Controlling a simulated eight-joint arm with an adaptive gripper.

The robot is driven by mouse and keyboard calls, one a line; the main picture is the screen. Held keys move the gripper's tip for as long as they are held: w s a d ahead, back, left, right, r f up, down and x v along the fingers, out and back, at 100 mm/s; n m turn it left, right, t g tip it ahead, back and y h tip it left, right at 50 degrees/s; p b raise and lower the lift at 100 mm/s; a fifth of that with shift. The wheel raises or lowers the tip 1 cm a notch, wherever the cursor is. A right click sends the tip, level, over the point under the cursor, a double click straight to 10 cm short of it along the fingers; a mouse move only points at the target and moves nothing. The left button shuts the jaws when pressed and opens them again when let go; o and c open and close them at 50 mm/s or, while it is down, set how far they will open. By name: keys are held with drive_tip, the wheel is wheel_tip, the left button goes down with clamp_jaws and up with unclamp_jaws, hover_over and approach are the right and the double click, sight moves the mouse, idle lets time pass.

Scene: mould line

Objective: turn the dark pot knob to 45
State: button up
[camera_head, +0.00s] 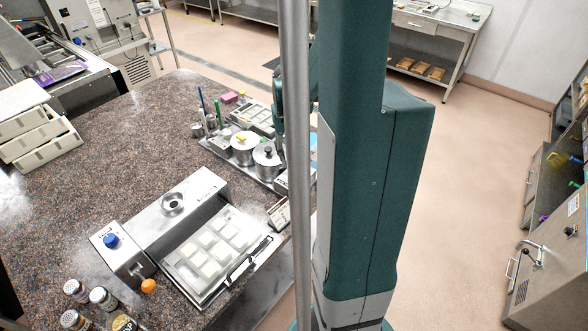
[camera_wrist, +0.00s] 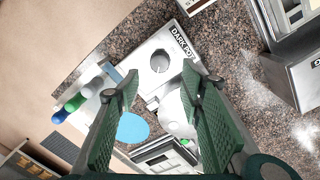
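The knob's setting is too small to read.
A metal unit with a blue knob (camera_head: 111,240) and a mould tray (camera_head: 212,247) occupy the front of the granite worktop (camera_head: 120,140).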

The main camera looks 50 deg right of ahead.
sight(294, 171)
drive_tip(key=shift+s+d+f, duration=0.1)
drive_tip(key=shift+d+f, duration=0.05)
drive_tip(key=shift+f, duration=3.6)
drive_tip(key=c, duration=0.9)
